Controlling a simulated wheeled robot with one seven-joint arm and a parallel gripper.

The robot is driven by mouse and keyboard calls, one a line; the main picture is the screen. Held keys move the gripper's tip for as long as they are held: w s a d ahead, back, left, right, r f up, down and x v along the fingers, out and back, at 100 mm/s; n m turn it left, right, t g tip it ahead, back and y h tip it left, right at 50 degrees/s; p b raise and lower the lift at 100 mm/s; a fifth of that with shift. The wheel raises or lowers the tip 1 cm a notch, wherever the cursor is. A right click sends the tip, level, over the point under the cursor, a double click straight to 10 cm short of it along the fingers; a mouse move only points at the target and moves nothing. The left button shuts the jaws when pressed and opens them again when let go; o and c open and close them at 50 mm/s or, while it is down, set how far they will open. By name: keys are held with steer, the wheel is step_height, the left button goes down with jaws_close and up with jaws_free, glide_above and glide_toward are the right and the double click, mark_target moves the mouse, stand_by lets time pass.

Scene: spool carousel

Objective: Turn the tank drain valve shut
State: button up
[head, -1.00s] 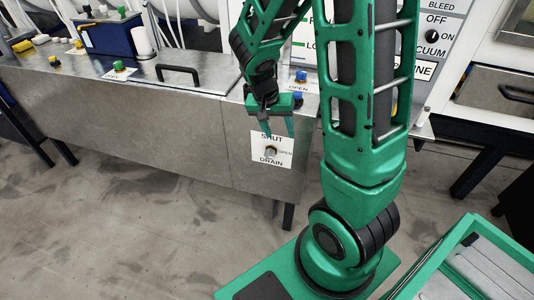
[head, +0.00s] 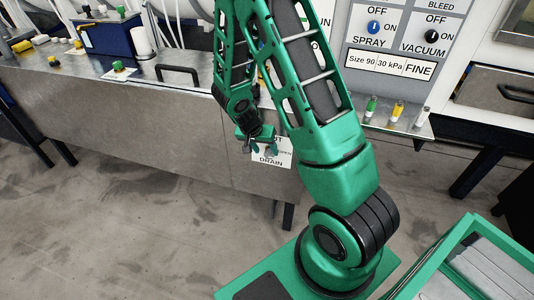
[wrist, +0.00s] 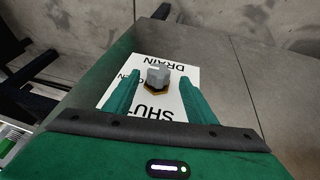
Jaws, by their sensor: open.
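The drain valve's grey handle (wrist: 158,76) sits on a brass-coloured base in the wrist view. It is on a white label (wrist: 195,72) reading SHUT, OPEN and DRAIN. In the head view the label (head: 284,160) is on the tank's metal front (head: 190,150), and my fingers partly cover the handle. My gripper (wrist: 159,88) is open, with one green finger on each side of the handle. In the wrist view gaps show between the fingers and the handle. In the head view my gripper (head: 259,147) is close in front of the label. I cannot tell exactly which word the handle points to.
A metal ledge with a black bar handle (head: 177,69) and a green knob (head: 119,66) tops the tank. A control panel with SPRAY (head: 374,27) and VACUUM (head: 432,35) switches stands to the right. Small coloured bottles (head: 397,110) stand below it. The floor in front is clear.

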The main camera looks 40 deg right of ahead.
mark_target(267, 152)
steer(key=shift+x, duration=1.8)
